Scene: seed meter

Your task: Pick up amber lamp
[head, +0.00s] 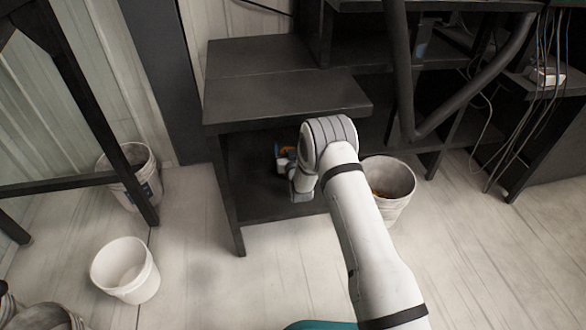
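My white and grey arm reaches under the black table, and its wrist end is in the shadow above the lower shelf. A small patch of amber and blue (285,152) shows just past the wrist, at the left. It may be the amber lamp, but it is too small and too covered to be sure. My gripper's fingers are not clearly seen; the arm's wrist and the shade hide them. I cannot tell whether they touch anything.
The black table (285,92) overhangs its lower shelf (255,202). A bucket with orange-brown contents (390,188) stands right of my arm. White buckets (126,270) (133,178) stand at the left. Cables (540,110) hang at the right. Pale floor is open in front.

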